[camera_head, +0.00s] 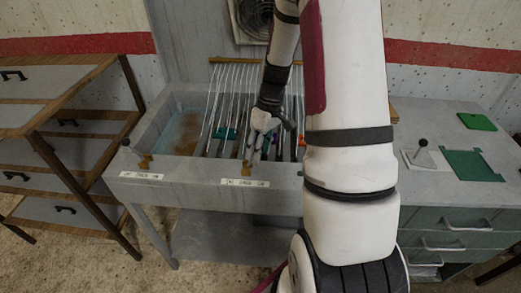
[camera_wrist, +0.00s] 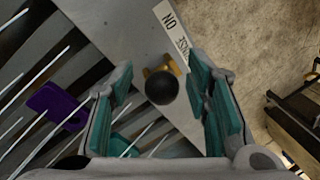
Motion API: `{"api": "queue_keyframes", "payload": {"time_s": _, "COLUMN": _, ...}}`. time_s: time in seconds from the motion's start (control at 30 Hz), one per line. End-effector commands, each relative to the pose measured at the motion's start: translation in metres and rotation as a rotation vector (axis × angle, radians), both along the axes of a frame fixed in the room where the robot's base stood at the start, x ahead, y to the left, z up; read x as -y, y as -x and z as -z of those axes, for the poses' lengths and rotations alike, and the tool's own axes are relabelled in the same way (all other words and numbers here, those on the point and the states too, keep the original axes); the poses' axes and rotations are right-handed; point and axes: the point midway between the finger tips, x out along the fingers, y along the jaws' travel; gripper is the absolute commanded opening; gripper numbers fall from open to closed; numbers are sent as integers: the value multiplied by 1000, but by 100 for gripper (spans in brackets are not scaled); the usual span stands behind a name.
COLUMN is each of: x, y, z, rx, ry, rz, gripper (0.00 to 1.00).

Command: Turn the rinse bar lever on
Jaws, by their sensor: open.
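A lever with a black ball knob (camera_wrist: 161,88) and a brass-coloured base shows in the wrist view, between the fingers of my gripper (camera_wrist: 163,100). The fingers are open with teal pads, one on each side of the knob, and a gap shows on both sides. A white label (camera_wrist: 174,30) that seems to read RINSE lies beside the lever's base. In the head view my gripper (camera_head: 257,145) is over the front edge of the grey basin (camera_head: 200,166), above a label (camera_head: 245,182); it hides most of the lever there.
Another lever (camera_head: 126,143) stands at the basin's left corner, with its own label (camera_head: 142,176). A third lever (camera_head: 422,145) is on the right counter near green mats (camera_head: 472,165). Thin rack rods (camera_head: 233,80) and a purple piece (camera_wrist: 57,105) are beside my gripper. A wooden-framed shelf (camera_head: 60,110) stands left.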

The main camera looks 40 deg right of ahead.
Motion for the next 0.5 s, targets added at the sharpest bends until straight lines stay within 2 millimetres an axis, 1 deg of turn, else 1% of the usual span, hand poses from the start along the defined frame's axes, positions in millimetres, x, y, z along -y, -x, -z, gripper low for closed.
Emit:
{"api": "queue_keyframes", "payload": {"time_s": 0.17, "x": 3, "y": -2, "z": -11, "rx": 3, "ry": 1, "rz": 0, "gripper": 44}}
{"api": "queue_keyframes", "payload": {"time_s": 0.27, "x": 7, "y": -2, "z": -26, "rx": 5, "ry": 2, "rz": 0, "gripper": 44}}
{"api": "queue_keyframes", "payload": {"time_s": 0.5, "x": 19, "y": -3, "z": -74, "rx": 5, "ry": 3, "rz": 0, "gripper": 44}}
